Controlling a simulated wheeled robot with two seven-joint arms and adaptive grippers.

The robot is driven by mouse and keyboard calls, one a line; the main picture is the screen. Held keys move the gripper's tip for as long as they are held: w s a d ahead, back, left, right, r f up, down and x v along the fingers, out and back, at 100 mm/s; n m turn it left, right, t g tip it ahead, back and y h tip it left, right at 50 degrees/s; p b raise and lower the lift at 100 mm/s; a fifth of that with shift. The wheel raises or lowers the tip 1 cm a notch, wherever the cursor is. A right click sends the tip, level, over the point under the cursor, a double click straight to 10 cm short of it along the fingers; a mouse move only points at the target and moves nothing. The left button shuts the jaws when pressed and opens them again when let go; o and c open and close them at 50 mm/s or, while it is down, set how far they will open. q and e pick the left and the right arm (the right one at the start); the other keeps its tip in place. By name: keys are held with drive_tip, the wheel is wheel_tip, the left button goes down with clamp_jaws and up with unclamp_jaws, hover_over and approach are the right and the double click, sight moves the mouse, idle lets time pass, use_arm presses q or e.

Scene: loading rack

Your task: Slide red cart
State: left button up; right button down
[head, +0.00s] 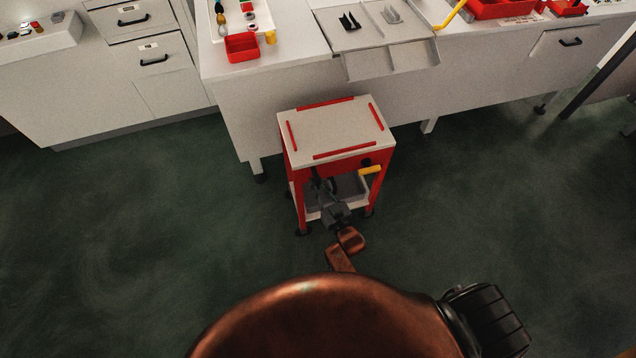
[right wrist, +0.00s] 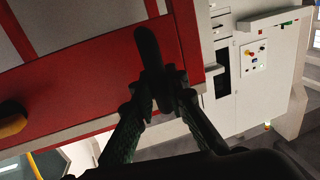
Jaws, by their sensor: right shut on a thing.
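The red cart (head: 346,132) stands on the floor in front of the white bench. It has a pale top with red strips along its edges and red legs. My right gripper (head: 320,180) is at the left part of the cart's near face. In the right wrist view my right gripper (right wrist: 160,92) is shut on a dark upright handle (right wrist: 148,48) in front of the red panel (right wrist: 85,90). A yellow handle (head: 370,169) sticks out at the right of that face. My left gripper is not in view.
The white bench (head: 235,105) runs behind the cart, with a red bin (head: 242,47) and a grey fixture (head: 375,25) on it. White drawers (head: 150,60) stand at the back left. The green floor (head: 130,220) is clear on both sides.

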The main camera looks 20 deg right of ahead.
drive_tip(key=c, duration=1.9)
unclamp_jaws()
drive_tip(key=s+d, duration=0.1)
drive_tip(key=s, duration=1.1)
drive_tip(key=shift+d, duration=0.2)
drive_tip(key=shift+f, duration=0.1)
